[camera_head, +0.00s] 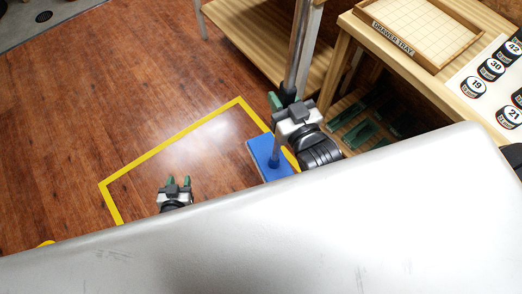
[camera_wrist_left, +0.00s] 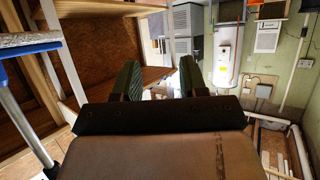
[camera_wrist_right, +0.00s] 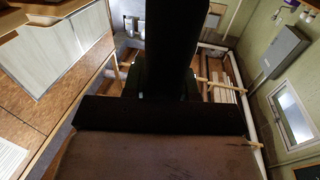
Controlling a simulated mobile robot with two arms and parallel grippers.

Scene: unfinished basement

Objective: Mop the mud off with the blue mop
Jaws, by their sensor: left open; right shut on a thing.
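The blue mop has a flat blue head (camera_head: 257,147) near the right side of the yellow floor outline and a long grey handle (camera_head: 305,50). My right gripper (camera_head: 283,102) is shut on the handle above the head. In the right wrist view, a dark upright shape (camera_wrist_right: 172,45) fills the space between the fingers. My left gripper (camera_head: 174,183) is open and empty, left of the mop. Its spread fingers also show in the left wrist view (camera_wrist_left: 160,80). I see no clear mud; my pale body hides the near floor.
Yellow tape (camera_head: 170,137) marks the brown wooden floor (camera_head: 120,85), with a bright glare inside. A wooden shelf (camera_head: 255,45) stands behind the mop. At right, a wooden bench holds a drawer tray (camera_head: 425,30) and numbered black pucks (camera_head: 473,87). Open floor lies left.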

